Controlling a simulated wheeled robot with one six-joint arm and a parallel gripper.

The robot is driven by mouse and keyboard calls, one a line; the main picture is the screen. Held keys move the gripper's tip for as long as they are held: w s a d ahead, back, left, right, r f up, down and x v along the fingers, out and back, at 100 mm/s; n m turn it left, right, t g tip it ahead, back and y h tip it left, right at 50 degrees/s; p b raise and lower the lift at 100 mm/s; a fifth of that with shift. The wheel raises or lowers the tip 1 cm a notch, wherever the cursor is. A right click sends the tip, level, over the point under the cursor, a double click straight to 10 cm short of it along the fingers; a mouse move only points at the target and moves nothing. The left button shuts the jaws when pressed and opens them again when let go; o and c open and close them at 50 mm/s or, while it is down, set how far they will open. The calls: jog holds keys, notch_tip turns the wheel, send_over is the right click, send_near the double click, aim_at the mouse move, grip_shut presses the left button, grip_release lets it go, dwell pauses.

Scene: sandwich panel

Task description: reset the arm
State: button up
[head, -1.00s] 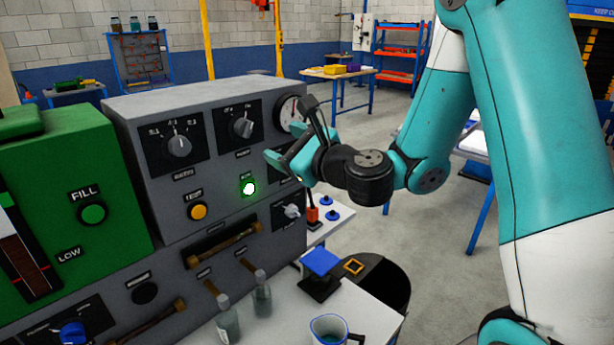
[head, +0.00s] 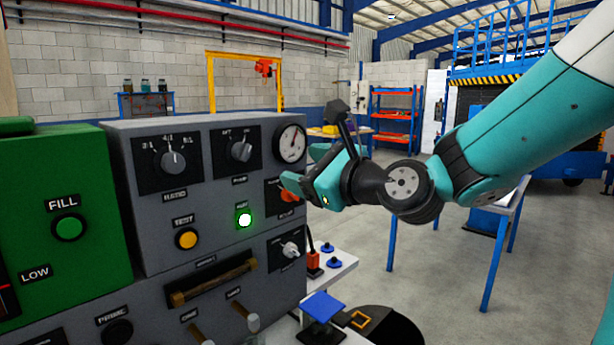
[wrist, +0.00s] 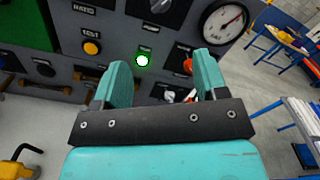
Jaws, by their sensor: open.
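My gripper (head: 291,168) is open and empty. In the head view it hangs in front of the right side of the grey panel (head: 262,192), near an orange-red knob (head: 288,196) that it partly covers. In the wrist view its two teal fingers (wrist: 160,75) stand apart, with the lit green button (wrist: 143,61) seen between them. The lit button (head: 244,220) also shows in the head view, left of the fingers. I cannot tell whether the fingers touch the panel.
A round gauge (head: 291,143) sits at the panel's upper right. A green unit (head: 62,200) with a FILL button stands at left. Below are a blue-topped block (head: 323,306) and a bench. Open floor (head: 440,290) lies to the right.

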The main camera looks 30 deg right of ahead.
dwell(0.4)
jog(key=s+a+f+n+g+y, duration=0.3)
jog(key=s+a+f+n+g, duration=0.6)
jog(key=n, duration=0.7)
jog(key=s+f+n+g+h, duration=0.4)
jog(key=s+n+g, duration=0.4)
jog(key=s+n, duration=0.5)
jog(key=a+f+n, duration=0.1)
jog(key=n, duration=0.3)
jog(key=shift+s+n, duration=0.35)
jog(key=shift+n, duration=0.05)
